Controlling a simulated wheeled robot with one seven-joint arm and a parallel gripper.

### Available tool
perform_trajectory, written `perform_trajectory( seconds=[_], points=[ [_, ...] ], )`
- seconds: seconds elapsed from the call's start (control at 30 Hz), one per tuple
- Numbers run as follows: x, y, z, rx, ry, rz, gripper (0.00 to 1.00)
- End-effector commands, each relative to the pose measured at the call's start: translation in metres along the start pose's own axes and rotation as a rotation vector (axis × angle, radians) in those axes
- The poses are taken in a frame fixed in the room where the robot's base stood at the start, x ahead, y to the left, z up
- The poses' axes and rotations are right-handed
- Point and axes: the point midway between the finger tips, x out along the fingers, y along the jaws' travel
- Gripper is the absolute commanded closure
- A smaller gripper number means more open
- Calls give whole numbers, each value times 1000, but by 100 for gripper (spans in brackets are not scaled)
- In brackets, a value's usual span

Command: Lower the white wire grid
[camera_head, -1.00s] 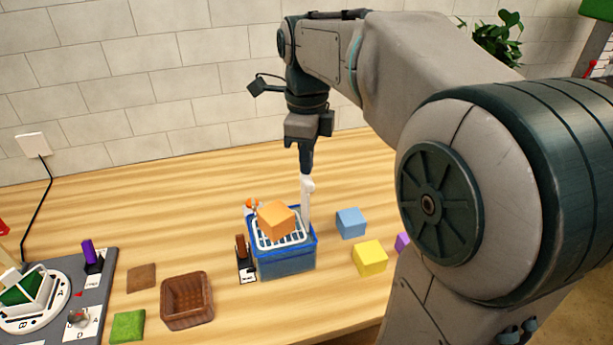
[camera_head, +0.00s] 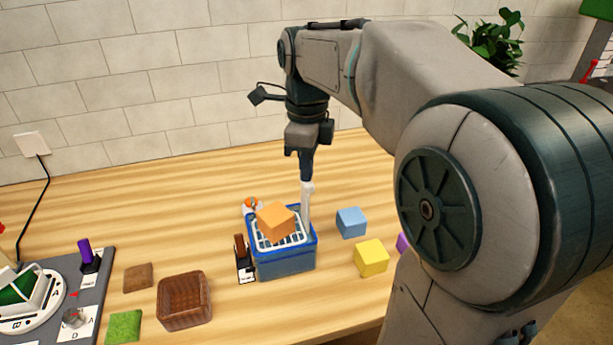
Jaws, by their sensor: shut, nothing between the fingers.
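The white wire grid (camera_head: 266,236) lies level across the top of a blue bin (camera_head: 287,264). An orange cube (camera_head: 276,221) rests on the grid. A white upright lever (camera_head: 306,210) stands at the bin's back right corner. My gripper (camera_head: 306,179) points straight down, shut and empty, with its tips at the top of this lever. They look to be touching it, but the exact contact is too small to tell.
A blue cube (camera_head: 351,222) and a yellow cube (camera_head: 370,258) lie right of the bin. A brown switch (camera_head: 240,252) stands at its left. A brown basket (camera_head: 185,301) and a grey panel with a dial (camera_head: 35,312) are further left.

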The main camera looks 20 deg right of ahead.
Motion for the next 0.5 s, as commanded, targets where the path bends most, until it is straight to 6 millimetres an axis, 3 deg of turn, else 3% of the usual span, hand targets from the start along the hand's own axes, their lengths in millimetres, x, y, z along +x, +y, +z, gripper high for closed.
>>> perform_trajectory(
  seconds=[0.5],
  points=[
    [16, 0, 0, -1, 1, 2, 100]
  ],
)
